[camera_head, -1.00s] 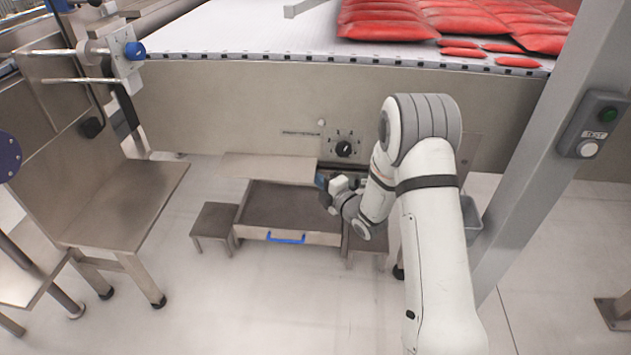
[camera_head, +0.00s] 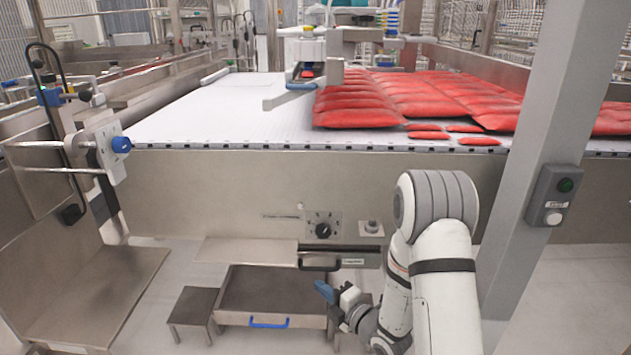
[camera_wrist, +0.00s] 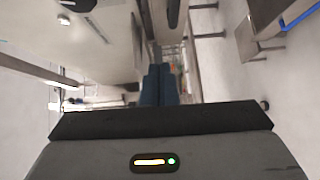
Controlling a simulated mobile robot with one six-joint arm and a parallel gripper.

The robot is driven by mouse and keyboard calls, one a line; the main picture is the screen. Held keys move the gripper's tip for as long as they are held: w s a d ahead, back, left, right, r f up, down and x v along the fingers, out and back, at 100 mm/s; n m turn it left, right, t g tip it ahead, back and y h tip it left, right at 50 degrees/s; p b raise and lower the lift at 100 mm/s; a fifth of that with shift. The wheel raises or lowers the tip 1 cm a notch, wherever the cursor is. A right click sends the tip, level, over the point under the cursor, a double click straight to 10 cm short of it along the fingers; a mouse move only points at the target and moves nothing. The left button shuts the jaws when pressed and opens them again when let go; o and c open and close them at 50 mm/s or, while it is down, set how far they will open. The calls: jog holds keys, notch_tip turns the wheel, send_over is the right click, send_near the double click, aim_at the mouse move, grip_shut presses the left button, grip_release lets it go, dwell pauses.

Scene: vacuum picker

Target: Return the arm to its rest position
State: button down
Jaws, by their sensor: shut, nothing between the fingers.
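My gripper (camera_head: 324,291) shows in the head view at the lower middle, at the end of my white arm, with blue fingertips. It is shut and empty. It is near the right side of an open drawer with a blue handle; I cannot tell whether they touch. In the wrist view the two blue fingers (camera_wrist: 159,86) are side by side and together, with nothing between them.
The open drawer (camera_head: 270,290) stands under the conveyor, with a small stool (camera_head: 193,308) to its left. A conveyor (camera_head: 230,110) carries red bags (camera_head: 400,95). A grey post (camera_head: 560,130) with a button box (camera_head: 553,195) stands at the right. A metal bench (camera_head: 95,290) is at the left.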

jog(key=s+d+r+m+g+h+p, duration=0.1)
jog(key=d+r+m+h+p, duration=0.3)
jog(key=r, duration=0.4)
jog(key=d+r+m+g+h+p, duration=0.1)
jog(key=d+r+m+h+p, duration=0.25)
jog(key=r+p, duration=0.4)
jog(key=s+d+r+m+g+h+p, duration=0.1)
jog(key=d+r+m+h+p, duration=0.3)
jog(key=r, duration=0.5)
jog(key=s+d+r+m+g+p, duration=0.1)
jog(key=s+r+m+g+p, duration=0.6)
jog(key=s+r+m+p, duration=0.6)
jog(key=s+r+m, duration=0.1)
jog(key=s+r, duration=0.6)
jog(key=s, duration=0.4)
jog(key=shift+s+d+r+m, duration=0.15)
jog(key=shift+d+r+m, duration=0.1)
jog(key=shift+m, duration=0.1)
